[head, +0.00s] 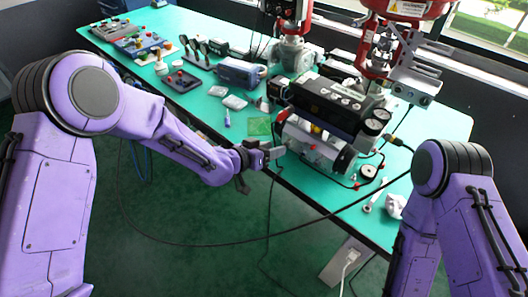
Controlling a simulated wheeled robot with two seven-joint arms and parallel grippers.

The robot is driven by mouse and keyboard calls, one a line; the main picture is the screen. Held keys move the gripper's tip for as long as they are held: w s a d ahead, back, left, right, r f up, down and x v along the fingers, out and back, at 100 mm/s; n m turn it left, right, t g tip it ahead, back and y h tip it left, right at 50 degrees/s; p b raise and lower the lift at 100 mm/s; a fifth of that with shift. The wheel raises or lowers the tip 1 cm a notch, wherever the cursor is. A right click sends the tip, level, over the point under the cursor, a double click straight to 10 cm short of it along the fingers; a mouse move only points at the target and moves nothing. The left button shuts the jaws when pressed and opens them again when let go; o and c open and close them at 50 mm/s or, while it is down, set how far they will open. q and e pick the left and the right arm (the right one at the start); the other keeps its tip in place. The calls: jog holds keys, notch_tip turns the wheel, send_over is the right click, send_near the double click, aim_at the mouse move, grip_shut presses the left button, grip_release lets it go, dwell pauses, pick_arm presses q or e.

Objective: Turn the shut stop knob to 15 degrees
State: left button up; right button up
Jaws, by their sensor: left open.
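The valve positioner (335,106) is a black box with small buttons and a label on top. It sits above a silver cylindrical actuator (312,147) near the front edge of the green table. The shut stop knob is too small to make out for certain. My left gripper (262,171) is open and empty at the table's front edge, left of the actuator and apart from it. My right arm is at the right, but its gripper is out of view.
The green table (205,112) has a bare strip left of the actuator. Round gauges (372,127) and tubing sit at the positioner's right end. Red valve equipment (408,10) stands behind. A blue-grey box (238,73) and several small devices lie further left.

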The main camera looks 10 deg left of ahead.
pick_arm(q)
jog(key=v, duration=0.5)
jog(key=shift+s+a+r, duration=0.15)
jog(key=shift+s+a, duration=0.05)
jog(key=shift+s, duration=0.05)
